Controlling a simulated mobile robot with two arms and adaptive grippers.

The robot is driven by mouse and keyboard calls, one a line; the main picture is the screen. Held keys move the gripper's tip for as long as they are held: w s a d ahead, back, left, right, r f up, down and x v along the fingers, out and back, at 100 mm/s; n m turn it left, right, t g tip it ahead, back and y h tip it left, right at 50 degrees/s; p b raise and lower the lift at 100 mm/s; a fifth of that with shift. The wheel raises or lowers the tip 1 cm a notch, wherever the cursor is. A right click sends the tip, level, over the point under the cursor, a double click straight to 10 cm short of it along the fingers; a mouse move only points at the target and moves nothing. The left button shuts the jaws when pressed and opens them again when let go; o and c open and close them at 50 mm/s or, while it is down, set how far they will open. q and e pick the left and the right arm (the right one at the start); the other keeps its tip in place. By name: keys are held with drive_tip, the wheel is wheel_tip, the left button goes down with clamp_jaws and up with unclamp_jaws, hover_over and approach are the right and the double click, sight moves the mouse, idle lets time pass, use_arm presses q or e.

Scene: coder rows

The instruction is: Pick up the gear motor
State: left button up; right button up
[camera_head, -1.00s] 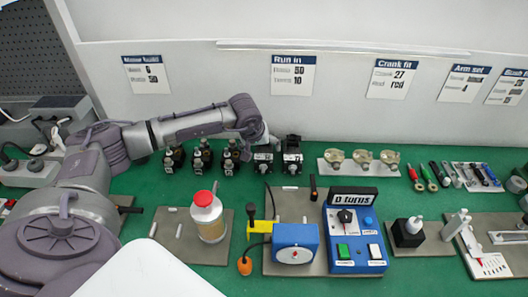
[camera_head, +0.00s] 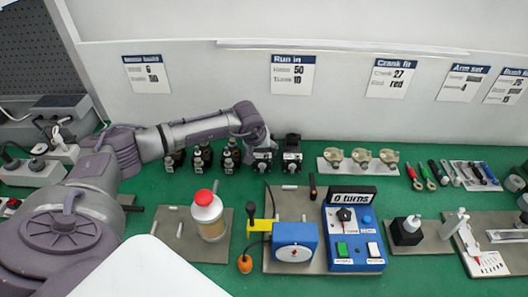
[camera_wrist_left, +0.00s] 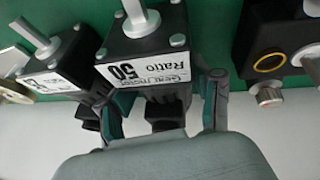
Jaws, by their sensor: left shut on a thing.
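A black gear motor (camera_head: 262,161) with a white label stands at the back of the green bench. In the left wrist view this gear motor (camera_wrist_left: 145,60) shows a grey shaft and a label reading "Ratio 50". My left gripper (camera_wrist_left: 163,108) is shut on it, one finger on each side; in the head view the gripper (camera_head: 262,143) is at its back. A second gear motor (camera_head: 291,155) stands just to its right. It also shows at the left of the wrist view (camera_wrist_left: 52,62). My right gripper is not in view.
Several black motors (camera_head: 202,158) stand close to the left. Brass parts on a pale tray (camera_head: 338,168) lie to the right. The white wall (camera_head: 220,80) is close behind. In front are a red-capped bottle (camera_head: 208,215) and a blue control box (camera_head: 352,238).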

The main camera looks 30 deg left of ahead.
use_arm(q)
drive_tip(key=shift+w+a+r+p, duration=0.15)
drive_tip(key=shift+r+p, duration=0.2)
drive_tip(key=shift+r, duration=0.2)
wheel_tip(320, 180, up, 3)
drive_tip(key=shift+r+p, duration=0.1)
drive_tip(key=shift+p, duration=0.7)
drive_tip(key=d+r+p, duration=0.1)
drive_tip(key=d+r, duration=0.1)
drive_tip(key=d, duration=0.1)
drive_tip(key=d+r+p, duration=0.1)
drive_tip(key=d+r, duration=0.1)
drive_tip(key=d, duration=0.2)
drive_tip(key=d+r+p, duration=0.1)
drive_tip(key=d+r, duration=0.2)
drive_tip(key=d, duration=0.1)
drive_tip(key=shift+w+d, duration=0.25)
drive_tip(key=shift+w, duration=0.15)
drive_tip(key=s+d, duration=0.6)
drive_tip(key=s, duration=0.7)
drive_tip(key=shift+s+d+f+b, duration=0.1)
drive_tip(key=shift+s+f+b, duration=0.1)
drive_tip(key=shift+f+b, duration=1.1)
drive_tip(key=shift+s+d+f+b, duration=0.15)
drive_tip(key=shift+f+b, duration=0.8)
drive_tip(key=shift+b, duration=0.55)
drive_tip(key=shift+a, duration=0.15)
